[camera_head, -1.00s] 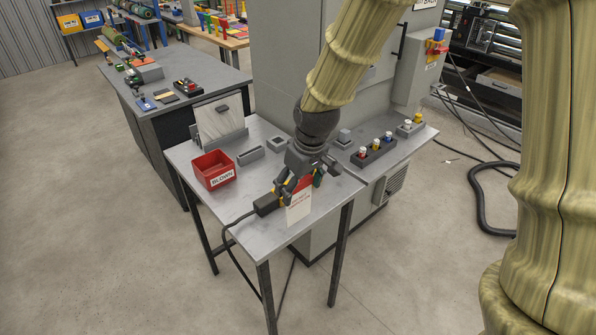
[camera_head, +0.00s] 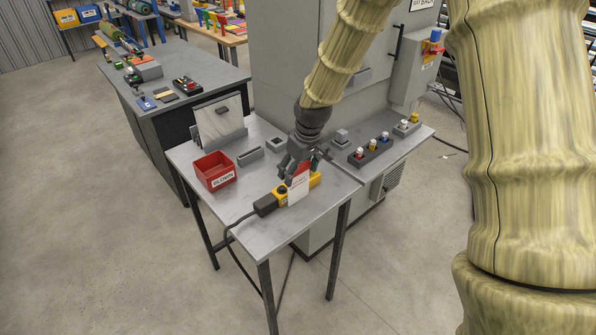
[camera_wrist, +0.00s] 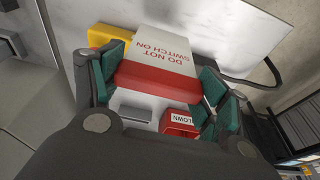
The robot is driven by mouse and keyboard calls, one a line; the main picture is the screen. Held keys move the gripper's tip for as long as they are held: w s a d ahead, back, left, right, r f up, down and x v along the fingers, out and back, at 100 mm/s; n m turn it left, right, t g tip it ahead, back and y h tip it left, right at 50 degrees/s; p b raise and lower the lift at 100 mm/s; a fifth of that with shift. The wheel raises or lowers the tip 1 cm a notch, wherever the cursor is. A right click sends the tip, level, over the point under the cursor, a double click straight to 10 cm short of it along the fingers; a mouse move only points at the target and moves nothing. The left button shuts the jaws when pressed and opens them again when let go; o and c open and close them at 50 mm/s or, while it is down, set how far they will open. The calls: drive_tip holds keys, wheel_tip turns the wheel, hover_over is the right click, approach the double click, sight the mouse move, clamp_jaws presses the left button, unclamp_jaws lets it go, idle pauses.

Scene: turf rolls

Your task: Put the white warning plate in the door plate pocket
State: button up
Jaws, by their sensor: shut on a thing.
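The white warning plate (camera_head: 299,187) has a red band at its top and stands roughly upright in my gripper (camera_head: 302,168), above the near table. In the wrist view, the plate (camera_wrist: 168,48) reads "DO NOT SWITCH ON", and its red band lies between the green finger pads of my gripper (camera_wrist: 157,84). My gripper is shut on the plate. A small grey holder (camera_head: 359,75) on the grey cabinet's front, partly behind my arm, looks like the door plate pocket.
A red bin (camera_head: 214,171), a grey tray (camera_head: 250,157) and a leaning panel (camera_head: 219,119) stand on the table. The table's front is clear.

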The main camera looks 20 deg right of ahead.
drive_tip(key=shift+x, duration=0.8)
drive_tip(key=shift+s+f, duration=0.15)
drive_tip(key=o, duration=1.2)
